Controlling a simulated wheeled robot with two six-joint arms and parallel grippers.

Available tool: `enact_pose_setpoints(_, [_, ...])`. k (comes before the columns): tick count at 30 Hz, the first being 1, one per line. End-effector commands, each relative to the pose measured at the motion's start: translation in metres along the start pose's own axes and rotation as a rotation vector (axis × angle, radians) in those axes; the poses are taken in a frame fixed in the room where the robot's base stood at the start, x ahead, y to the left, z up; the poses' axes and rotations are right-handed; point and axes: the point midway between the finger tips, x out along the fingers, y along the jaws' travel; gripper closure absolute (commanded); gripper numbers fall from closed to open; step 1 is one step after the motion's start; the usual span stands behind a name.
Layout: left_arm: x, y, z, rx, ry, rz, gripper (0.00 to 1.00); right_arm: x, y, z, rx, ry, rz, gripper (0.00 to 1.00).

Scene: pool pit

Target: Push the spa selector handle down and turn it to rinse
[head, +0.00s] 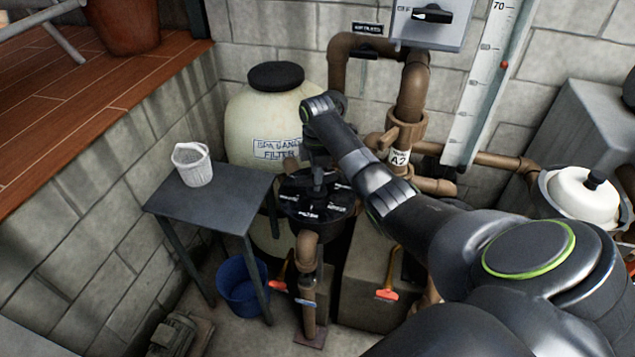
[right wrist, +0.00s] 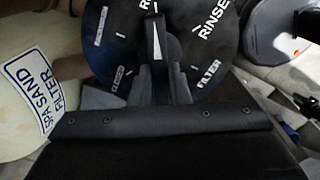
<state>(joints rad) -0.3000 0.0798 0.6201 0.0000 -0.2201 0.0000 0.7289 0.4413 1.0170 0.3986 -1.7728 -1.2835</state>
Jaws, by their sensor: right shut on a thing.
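The spa selector is a black round dial (head: 335,208) with white position words, in front of the cream tank labelled spa sand filter (head: 254,112). In the right wrist view the dial (right wrist: 112,45) shows the words RINSE and FILTER on its right side. The black handle (right wrist: 156,45) has a white pointer line that points up toward a label cut off by the frame's top edge, left of RINSE. My right gripper (head: 317,182) is over the dial, its fingers (right wrist: 165,92) shut on the handle. I cannot tell how far down the handle sits. My left gripper is out of view.
A grey table (head: 222,212) with a white basket (head: 192,164) stands left of the selector, a blue bucket (head: 241,285) below it. Brown pipes (head: 412,85) rise behind and right of my right arm. Orange-handled valves (head: 387,293) sit low in front.

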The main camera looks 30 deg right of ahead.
Motion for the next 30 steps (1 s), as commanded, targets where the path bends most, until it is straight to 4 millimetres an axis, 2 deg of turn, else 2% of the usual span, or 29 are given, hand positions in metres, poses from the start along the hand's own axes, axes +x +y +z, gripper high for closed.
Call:
enact_pose_setpoints(25, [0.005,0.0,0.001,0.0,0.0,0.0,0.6,0.013,-0.001,0.0,0.0,0.001,-0.002,1.0])
enact_pose_setpoints(30, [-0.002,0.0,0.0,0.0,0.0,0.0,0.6,0.009,-0.001,0.0,0.036,0.001,-0.003,1.0])
